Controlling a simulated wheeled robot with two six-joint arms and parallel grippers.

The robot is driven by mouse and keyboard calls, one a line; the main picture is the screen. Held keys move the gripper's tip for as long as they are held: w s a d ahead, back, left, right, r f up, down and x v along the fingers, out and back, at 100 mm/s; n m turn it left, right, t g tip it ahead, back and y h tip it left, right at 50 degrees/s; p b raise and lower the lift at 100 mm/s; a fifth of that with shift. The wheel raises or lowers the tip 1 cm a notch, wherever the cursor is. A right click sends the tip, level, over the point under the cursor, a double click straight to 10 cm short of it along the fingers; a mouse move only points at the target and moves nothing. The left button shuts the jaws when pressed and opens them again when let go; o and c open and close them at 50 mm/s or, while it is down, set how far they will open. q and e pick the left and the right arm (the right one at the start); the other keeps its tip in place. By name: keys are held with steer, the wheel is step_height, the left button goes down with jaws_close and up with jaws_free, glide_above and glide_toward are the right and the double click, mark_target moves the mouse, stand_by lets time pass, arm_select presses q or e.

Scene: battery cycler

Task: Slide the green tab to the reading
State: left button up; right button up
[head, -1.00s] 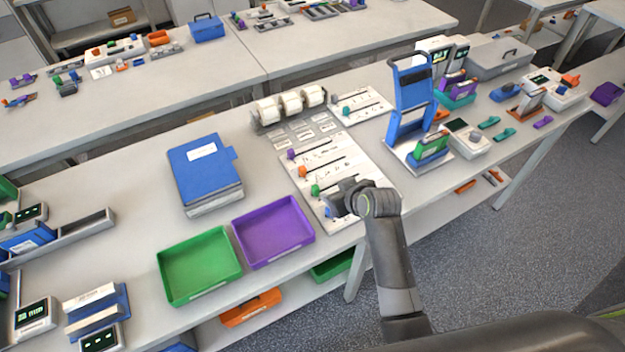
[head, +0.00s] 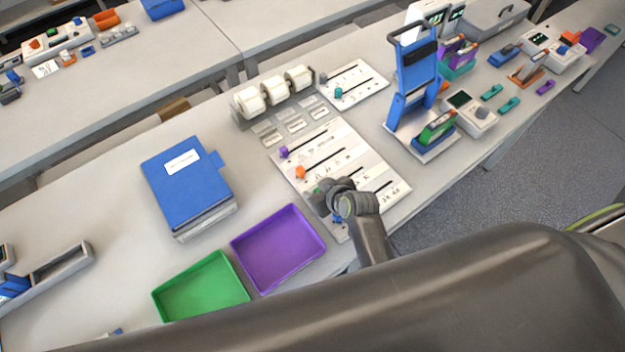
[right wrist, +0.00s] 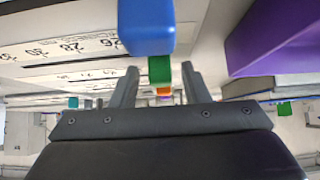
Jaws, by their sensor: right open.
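The white slider board (head: 397,191) lies on the table with several tabs on slotted scales. The purple tab (head: 283,152), orange tab (head: 300,172) and blue tab (head: 337,219) sit near the left ends of their slots. The green tab (head: 317,190) is mostly hidden by my right gripper (head: 326,201). In the right wrist view the green tab (right wrist: 160,70) shows between the open fingers of my right gripper (right wrist: 159,78); contact cannot be told. The blue tab (right wrist: 147,28) looms large there, with the orange tab (right wrist: 164,91) beyond the green one. My left gripper is out of view.
A purple tray (head: 278,248) and a green tray (head: 202,290) lie left of the board. A blue binder (head: 187,185) lies farther left. Label rolls (head: 275,90) stand behind the board. A blue upright stand (head: 414,85) is to its right.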

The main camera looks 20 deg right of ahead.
steer(key=shift+s, duration=0.2)
jaws_close()
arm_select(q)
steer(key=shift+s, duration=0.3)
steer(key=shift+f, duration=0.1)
arm_select(e)
steer(key=shift+w, duration=0.15)
